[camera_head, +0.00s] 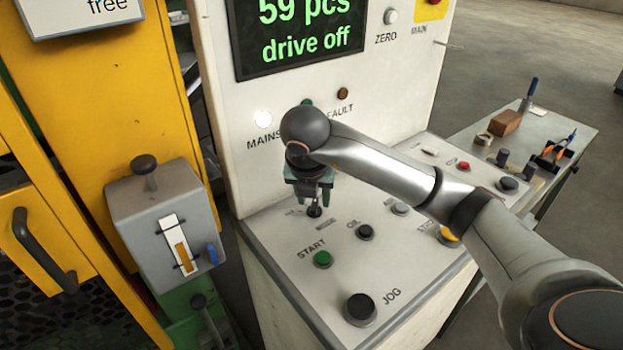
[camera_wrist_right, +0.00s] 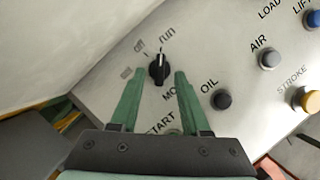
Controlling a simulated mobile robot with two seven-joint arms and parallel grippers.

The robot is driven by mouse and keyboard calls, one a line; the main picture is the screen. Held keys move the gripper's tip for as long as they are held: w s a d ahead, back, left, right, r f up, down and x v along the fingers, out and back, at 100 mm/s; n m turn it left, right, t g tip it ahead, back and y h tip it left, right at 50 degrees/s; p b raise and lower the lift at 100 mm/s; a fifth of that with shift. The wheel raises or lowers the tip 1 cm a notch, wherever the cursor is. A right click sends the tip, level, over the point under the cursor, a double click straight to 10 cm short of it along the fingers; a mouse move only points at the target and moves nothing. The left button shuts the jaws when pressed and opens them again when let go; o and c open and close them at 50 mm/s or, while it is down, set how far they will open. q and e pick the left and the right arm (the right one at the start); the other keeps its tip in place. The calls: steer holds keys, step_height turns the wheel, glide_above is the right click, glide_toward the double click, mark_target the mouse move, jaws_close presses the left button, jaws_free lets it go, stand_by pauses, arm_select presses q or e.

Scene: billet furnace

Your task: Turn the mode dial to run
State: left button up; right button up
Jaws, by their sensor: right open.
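The mode dial (camera_wrist_right: 158,71) is a small black knob on the sloping pale panel. In the right wrist view its white mark points upward, close to the "run" label; I cannot tell whether it sits exactly on it. The "off" label is to the left of "run". My right gripper (camera_wrist_right: 157,78) is open, with one green finger on each side of the dial and a visible gap to it. In the head view the gripper (camera_head: 312,192) points down over the dial (camera_head: 314,211), which it partly hides. My left gripper is not in view.
The green START button (camera_head: 323,259), the OIL button (camera_head: 364,232) and the JOG knob (camera_head: 360,309) are nearby on the panel. A screen (camera_head: 300,30) reads "drive off". A grey switch box (camera_head: 165,222) stands left; a table with tools (camera_head: 545,135) stands right.

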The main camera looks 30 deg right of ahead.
steer(key=p+v, duration=0.3)
steer(key=v, duration=0.7)
steer(key=shift+a+r+p, duration=0.15)
steer(key=shift+r+p, duration=0.15)
steer(key=shift+p, duration=0.05)
steer(key=shift+s, duration=0.1)
